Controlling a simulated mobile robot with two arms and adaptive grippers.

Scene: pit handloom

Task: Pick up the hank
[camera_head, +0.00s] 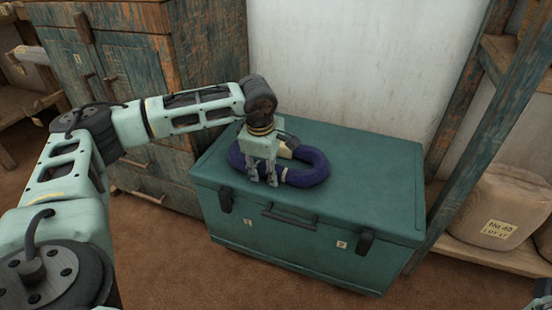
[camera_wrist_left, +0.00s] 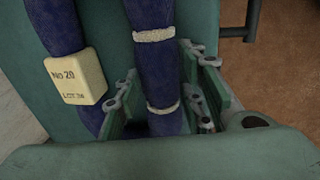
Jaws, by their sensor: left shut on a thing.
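The hank (camera_head: 308,170) is a thick dark blue loop lying on the lid of the green trunk (camera_head: 365,165). It has pale ties and a cream tag, seen in the left wrist view (camera_wrist_left: 79,77) with "No 20" on it. My left gripper (camera_head: 264,183) points down over the near left part of the loop. In the left wrist view one strand of the hank (camera_wrist_left: 157,70) runs between the fingers of my left gripper (camera_wrist_left: 165,105), which is shut on it. The hank appears to rest on the lid. My right gripper is not clearly visible.
A worn wooden cabinet (camera_head: 140,70) stands behind left of the trunk. A wooden shelf frame (camera_head: 485,110) is at the right, with a tan sack (camera_head: 495,205) labelled "No 40" on its low board. The lid around the hank is clear.

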